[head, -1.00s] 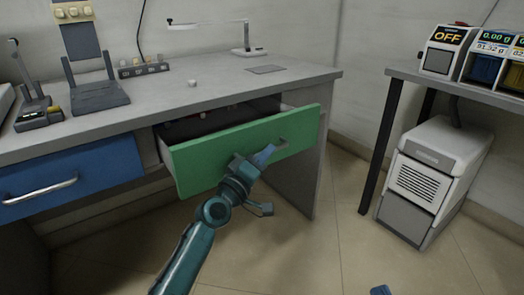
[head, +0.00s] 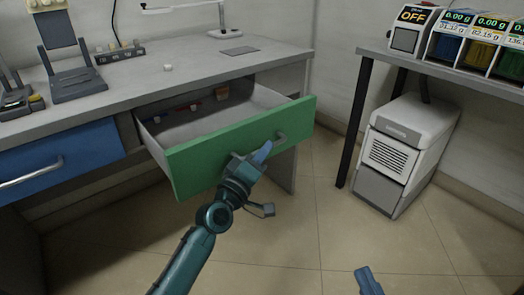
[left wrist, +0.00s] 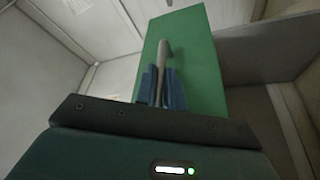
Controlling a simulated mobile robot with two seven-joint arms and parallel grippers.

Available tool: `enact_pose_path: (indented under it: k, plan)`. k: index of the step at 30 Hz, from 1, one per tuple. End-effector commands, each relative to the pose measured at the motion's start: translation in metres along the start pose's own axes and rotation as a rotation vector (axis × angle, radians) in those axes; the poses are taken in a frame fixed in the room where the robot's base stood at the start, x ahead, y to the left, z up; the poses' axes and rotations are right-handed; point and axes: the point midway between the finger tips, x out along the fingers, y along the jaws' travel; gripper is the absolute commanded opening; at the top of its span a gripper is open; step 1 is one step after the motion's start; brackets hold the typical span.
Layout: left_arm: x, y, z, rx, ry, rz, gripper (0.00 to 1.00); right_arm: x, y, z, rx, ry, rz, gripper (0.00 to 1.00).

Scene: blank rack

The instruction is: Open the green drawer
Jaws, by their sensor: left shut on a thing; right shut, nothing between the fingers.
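The green drawer (head: 220,155) is pulled well out from under the grey desk, and its inside shows from above in the head view. Its metal handle (head: 281,135) is on the front; the handle also shows in the left wrist view (left wrist: 163,62). My left gripper (head: 262,155) is shut on the handle, with its blue fingers on both sides of the bar in the left wrist view (left wrist: 161,90). Part of the handle is hidden by the gripper in the head view. My right gripper (head: 368,280) shows only its tip at the bottom edge, away from the drawer.
Several small items (head: 195,105) lie inside the drawer. A closed blue drawer (head: 70,155) is to its left. A white-grey machine (head: 405,155) stands on the floor at the right under a second table. The floor between is clear.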

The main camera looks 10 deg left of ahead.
Motion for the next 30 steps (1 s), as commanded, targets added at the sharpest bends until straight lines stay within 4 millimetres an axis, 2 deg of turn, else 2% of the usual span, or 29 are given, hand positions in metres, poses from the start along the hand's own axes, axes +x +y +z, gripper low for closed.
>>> enact_pose_path:
  k: [4, 5, 12, 20, 23, 26, 30]
  plan:
    - [0.0, 0.0, 0.0, 0.0, 0.0, -0.001, 0.0, 0.0, 0.0, 0.0, 0.002, -0.002, 0.0, 0.0]
    - [0.0, 0.0, 0.0, 0.0, 0.0, -0.001, 0.12, 0.0, 0.0, 0.0, 0.002, -0.002, 0.0, 0.0]
    - [0.0, 0.0, 0.0, 0.0, 0.0, -0.001, 0.32, 0.0, -0.001, -0.001, 0.004, -0.001, 0.0, 0.0]
    - [-0.001, 0.0, 0.0, 0.0, 0.0, -0.001, 0.33, 0.001, 0.0, -0.004, 0.005, 0.005, 0.0, 0.0]
    - [-0.008, -0.001, 0.0, 0.001, -0.001, -0.003, 0.33, 0.001, 0.0, -0.006, 0.003, 0.006, 0.0, 0.0]
    - [-0.023, -0.001, 0.0, 0.002, -0.002, -0.004, 0.33, 0.001, 0.0, -0.009, -0.003, 0.007, 0.0, 0.0]
    - [-0.055, -0.001, 0.0, 0.002, -0.005, -0.004, 0.33, 0.001, 0.0, -0.008, -0.014, 0.004, -0.001, 0.0]
